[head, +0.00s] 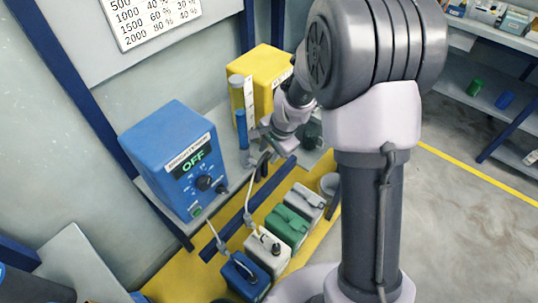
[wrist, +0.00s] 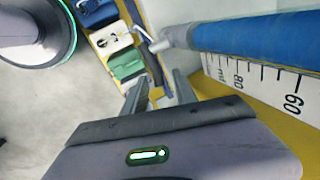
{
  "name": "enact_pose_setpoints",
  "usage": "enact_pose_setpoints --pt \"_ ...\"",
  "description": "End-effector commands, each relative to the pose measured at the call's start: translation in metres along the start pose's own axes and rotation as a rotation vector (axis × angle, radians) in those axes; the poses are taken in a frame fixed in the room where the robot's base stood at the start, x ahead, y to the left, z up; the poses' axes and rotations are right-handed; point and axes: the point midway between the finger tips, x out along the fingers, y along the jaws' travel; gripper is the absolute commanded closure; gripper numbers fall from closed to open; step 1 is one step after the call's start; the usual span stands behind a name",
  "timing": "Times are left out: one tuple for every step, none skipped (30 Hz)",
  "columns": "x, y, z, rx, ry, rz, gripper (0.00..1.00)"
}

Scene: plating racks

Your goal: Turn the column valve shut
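The column (head: 241,125) is an upright clear tube with blue liquid in its lower part, in front of a yellow box. In the wrist view the column (wrist: 255,40) lies across the upper right, beside a printed millilitre scale. A pale grey fitting (wrist: 172,38) at its lower end looks like the valve, with a thin pale hose by it. Its handle position cannot be told. My gripper (head: 258,140) is close to the column's lower end in the head view. In the wrist view my gripper (wrist: 158,84) has its fingers apart, nothing visibly held, with the fitting just beyond the fingertips.
A blue pump box (head: 178,160) showing OFF stands left of the column. The yellow box (head: 262,72) is behind it. Below are white (head: 267,252), green (head: 287,226), grey (head: 305,200) and blue (head: 244,277) canisters on a yellow floor area, with hoses running down. Open floor lies right.

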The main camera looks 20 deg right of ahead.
Motion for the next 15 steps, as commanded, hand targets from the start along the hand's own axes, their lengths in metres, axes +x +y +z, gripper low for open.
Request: enact_pose_setpoints --pt "0.0018 0.0000 0.0000 0.000 0.000 0.000 0.66" --pt "0.0021 -0.0002 0.0000 -0.001 0.000 0.000 0.66" --pt "0.0020 -0.0003 0.0001 0.000 0.000 0.000 0.66" --pt "0.0019 -0.0003 0.0001 -0.001 0.000 0.000 0.66" --pt "0.0017 -0.0004 0.0001 0.000 0.000 0.000 0.66" --pt "0.0015 -0.0004 0.0001 -0.001 0.000 0.000 0.66" --pt "0.0015 -0.0003 0.0001 0.000 0.000 0.000 0.66" --pt "0.0015 -0.0003 0.0001 0.000 0.000 0.000 0.66" --pt "0.0014 -0.0003 0.0002 0.000 0.000 0.000 0.74" --pt "0.0014 -0.0003 0.0002 0.000 0.000 0.000 0.80" --pt "0.0014 -0.0002 0.0002 0.000 0.000 0.000 0.86" --pt "0.0014 -0.0002 0.0002 0.000 0.000 0.000 0.94" --pt "0.0014 -0.0002 0.0002 0.000 0.000 0.000 1.00" --pt "0.0014 -0.0002 0.0002 0.000 0.000 0.000 1.00" --pt "0.0014 -0.0002 0.0002 0.000 0.000 0.000 1.00"
